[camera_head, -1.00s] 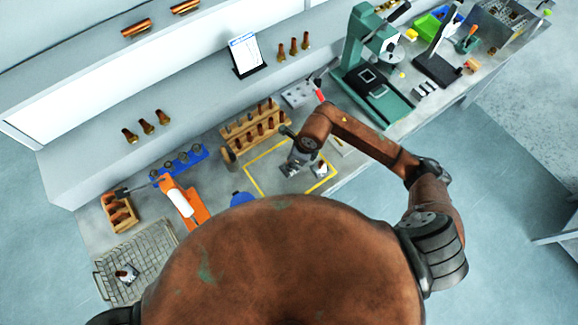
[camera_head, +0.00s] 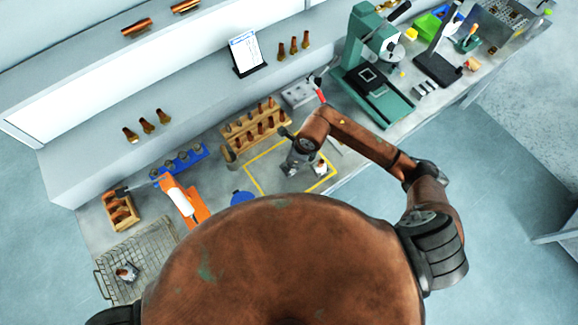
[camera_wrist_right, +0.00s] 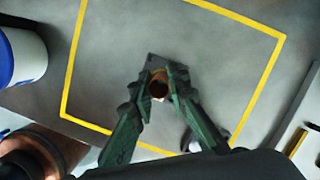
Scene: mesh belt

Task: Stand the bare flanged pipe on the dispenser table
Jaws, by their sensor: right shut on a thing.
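My right gripper (camera_wrist_right: 158,88) is shut on an upright copper pipe (camera_wrist_right: 158,90) with a dark square flange (camera_wrist_right: 154,61). In the right wrist view I look down into the pipe's open top, with a finger on either side. The flange is low over or on the grey table inside a yellow outline; I cannot tell whether it touches. In the head view the right gripper (camera_head: 293,163) is over the yellow-outlined area (camera_head: 256,181), and the pipe is mostly hidden. The orange dispenser (camera_head: 196,208) with a white cylinder stands on the table to the left. My left gripper is not in view.
A small white-and-dark part (camera_head: 319,168) stands close right of the gripper. A wooden rack (camera_head: 232,137) is behind. A blue-lidded white tub (camera_wrist_right: 25,55) is beside the outline. A wire basket (camera_head: 150,245) holds one part. A green press (camera_head: 372,90) stands right.

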